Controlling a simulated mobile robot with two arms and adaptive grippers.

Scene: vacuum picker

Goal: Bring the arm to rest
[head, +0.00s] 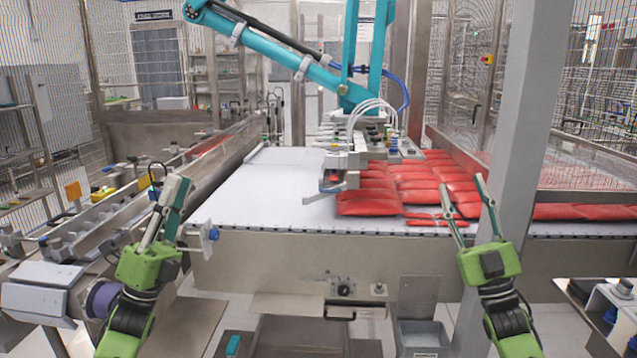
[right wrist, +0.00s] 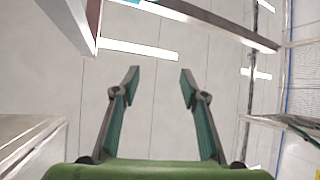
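My left gripper (head: 178,182) is in the left part of the head view, raised with its fingers pointing up. Its two fingers overlap from this side, so the gap between them cannot be judged. My right gripper (head: 464,183) is on the right of the head view, in front of the conveyor, with its fingers pointing up and apart.
Red packs (head: 368,208) lie in rows on the white conveyor (head: 265,190); its left part is bare. A grey post (head: 525,110) stands close to the right of my right gripper. A side rail machine (head: 100,215) runs along the left, near my left gripper.

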